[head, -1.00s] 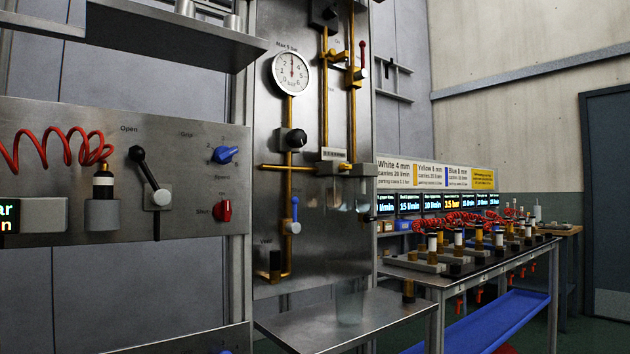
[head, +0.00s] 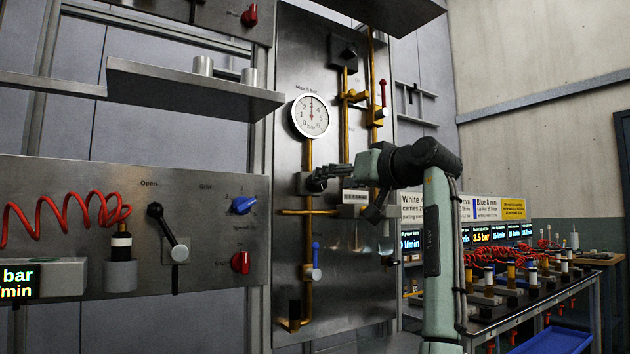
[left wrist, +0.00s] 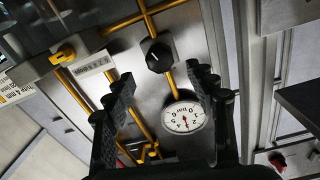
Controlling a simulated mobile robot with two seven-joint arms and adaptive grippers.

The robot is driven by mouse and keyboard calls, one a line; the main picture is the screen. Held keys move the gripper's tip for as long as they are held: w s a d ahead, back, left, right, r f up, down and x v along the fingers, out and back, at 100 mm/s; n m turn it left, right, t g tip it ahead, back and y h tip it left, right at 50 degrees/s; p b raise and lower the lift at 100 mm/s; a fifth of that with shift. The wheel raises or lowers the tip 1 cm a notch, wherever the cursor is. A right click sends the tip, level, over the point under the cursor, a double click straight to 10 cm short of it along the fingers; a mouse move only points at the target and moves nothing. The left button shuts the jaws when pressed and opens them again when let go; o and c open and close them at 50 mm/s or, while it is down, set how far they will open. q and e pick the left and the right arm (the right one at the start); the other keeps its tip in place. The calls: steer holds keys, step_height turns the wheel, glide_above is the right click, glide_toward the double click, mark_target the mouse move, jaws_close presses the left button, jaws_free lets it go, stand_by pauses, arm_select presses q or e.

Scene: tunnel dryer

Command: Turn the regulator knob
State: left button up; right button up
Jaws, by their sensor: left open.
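The regulator knob (left wrist: 160,57) is black with a light pointer mark and sits on a square plate on the brass pipe. In the head view the knob (head: 316,184) is largely covered by my left gripper (head: 326,173). The left gripper (left wrist: 162,82) is open and empty, with its two dark fingers spread to either side of the line to the knob. The fingertips appear just short of the knob; I cannot tell the exact gap. The round white pressure gauge (head: 310,116) above the knob has its needle near 3. My right gripper is not in view.
A steel shelf (head: 190,85) juts out at the upper left. A blue-handled valve (head: 315,258) lies below the knob and a red-handled lever (head: 382,95) to the upper right. A small labelled block (head: 355,197) stands beside the gripper.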

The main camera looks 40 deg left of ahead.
mark_target(320, 190)
arm_select(q)
steer(key=p+x, duration=0.1)
steer(key=x, duration=0.5)
steer(key=shift+w+a, duration=0.1)
steer(key=shift+a, duration=0.15)
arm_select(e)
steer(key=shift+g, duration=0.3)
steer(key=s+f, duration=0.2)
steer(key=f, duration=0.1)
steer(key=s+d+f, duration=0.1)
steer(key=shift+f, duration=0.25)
arm_select(q)
steer(key=c, duration=1.2)
